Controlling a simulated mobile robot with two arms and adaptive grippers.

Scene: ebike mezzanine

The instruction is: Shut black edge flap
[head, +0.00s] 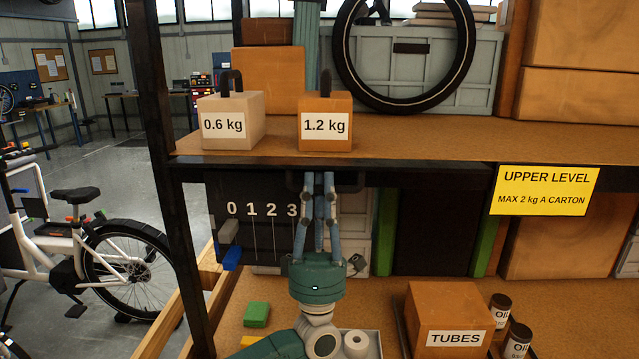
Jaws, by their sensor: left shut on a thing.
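The black edge flap (425,174) appears as a dark strip along the front of the upper shelf, below its brown board. A dark handle (352,182) shows under it near the middle. My left gripper (319,182) reaches up from below, its blue-grey fingers close together at this handle and shut on it. The fingertips partly hide the handle, and how far the flap is tilted is hard to tell. My right gripper is not in view.
Weights marked 0.6 kg (232,124) and 1.2 kg (325,125) stand above on the upper shelf (420,132). A black board numbered 0 to 3 (262,240) is behind the fingers. A TUBES carton (450,312) and dark jars (517,340) stand lower right.

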